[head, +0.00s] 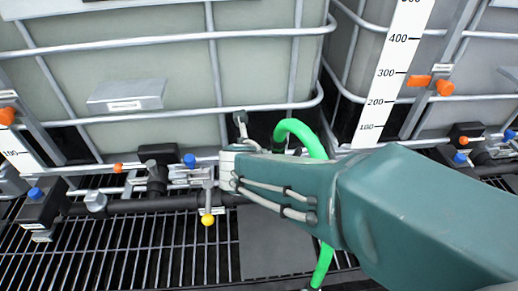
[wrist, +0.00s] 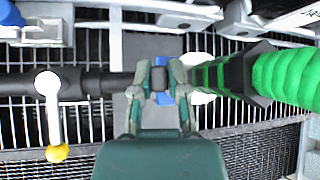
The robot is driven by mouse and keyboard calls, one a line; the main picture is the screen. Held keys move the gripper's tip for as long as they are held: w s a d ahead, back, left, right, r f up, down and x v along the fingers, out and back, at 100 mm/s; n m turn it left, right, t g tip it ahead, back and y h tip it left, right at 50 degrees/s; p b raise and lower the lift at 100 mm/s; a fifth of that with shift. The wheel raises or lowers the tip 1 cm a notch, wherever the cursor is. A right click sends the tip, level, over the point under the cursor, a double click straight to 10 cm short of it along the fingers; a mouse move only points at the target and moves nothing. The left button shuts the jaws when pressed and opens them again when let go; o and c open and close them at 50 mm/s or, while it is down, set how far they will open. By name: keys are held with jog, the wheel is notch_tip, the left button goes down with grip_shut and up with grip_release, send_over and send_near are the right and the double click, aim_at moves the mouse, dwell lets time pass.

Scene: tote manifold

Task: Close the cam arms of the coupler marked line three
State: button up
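In the head view my gripper (head: 232,163) reaches left, low in front of the pale tank, at the dark pipe. In the wrist view the two grey fingers of my gripper (wrist: 160,72) stand a small gap apart on either side of a dark coupler piece (wrist: 160,82) with blue parts. Whether the fingers press on it is unclear. A green ribbed hose (wrist: 285,78) joins from the right; it also arches behind my arm in the head view (head: 300,130). The cam arms are largely hidden by the fingers, and no line-three marking is legible.
A valve handle with a yellow knob (wrist: 56,153) hangs left of my gripper; its knob shows in the head view (head: 208,220). Caged tanks (head: 150,60) stand behind. Dark grating (head: 120,250) lies below. A second manifold (head: 465,145) is at the right.

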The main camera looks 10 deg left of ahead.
jog(key=shift+o, duration=0.9)
jog(key=shift+a, duration=0.1)
jog(key=shift+w+r, duration=0.1)
